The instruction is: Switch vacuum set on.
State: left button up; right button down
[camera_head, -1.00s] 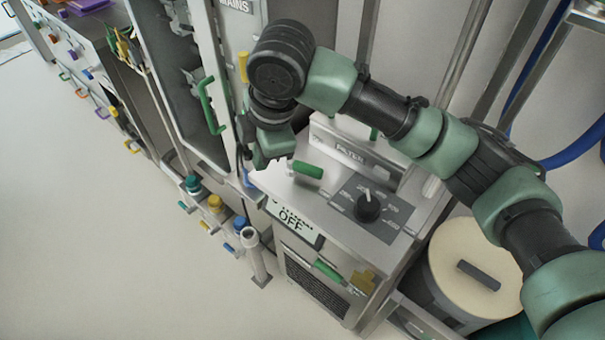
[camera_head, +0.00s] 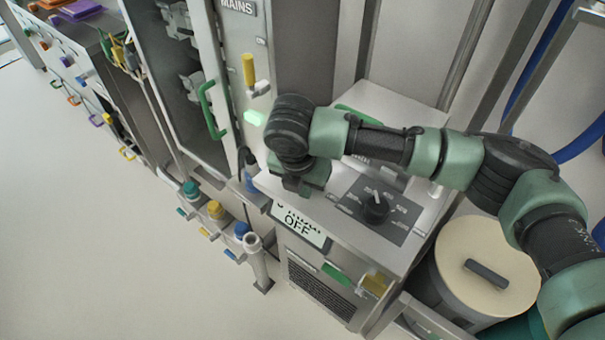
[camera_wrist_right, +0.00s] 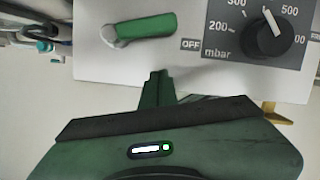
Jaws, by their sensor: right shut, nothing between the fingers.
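The vacuum set (camera_head: 345,232) is a grey metal cabinet with a dial (camera_head: 376,208) on top and a sign on its front edge reading OFF (camera_head: 299,228). In the right wrist view a green lever (camera_wrist_right: 146,27) on the top panel lies nearly level, its free end toward an OFF label (camera_wrist_right: 190,44). The mbar dial (camera_wrist_right: 275,38) is right of it. My right gripper (camera_head: 303,187) is over the cabinet's front left top and hides the lever in the head view. In the wrist view its shut fingers (camera_wrist_right: 158,86) appear below the lever, apart from it in the picture. My left gripper is not in view.
A MAINS cabinet with a green door handle (camera_head: 211,110) and a yellow lever (camera_head: 249,70) stands to the left. A round cream-lidded container (camera_head: 490,262) is at the right. Valves with coloured caps (camera_head: 216,210) stand low at the left. The floor at left is clear.

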jog(key=shift+w+d+f+p, duration=0.1)
jog(key=shift+w+d+p, duration=0.2)
jog(key=shift+w, duration=0.65)
jog(key=shift+w+d+p, duration=0.15)
jog(key=shift+w+d, duration=0.25)
jog(key=shift+w, duration=0.55)
jog(key=shift+d, duration=0.15)
jog(key=shift+w+n+p, duration=0.1)
jog(key=shift+n+p, duration=0.3)
jog(key=shift+p, duration=0.1)
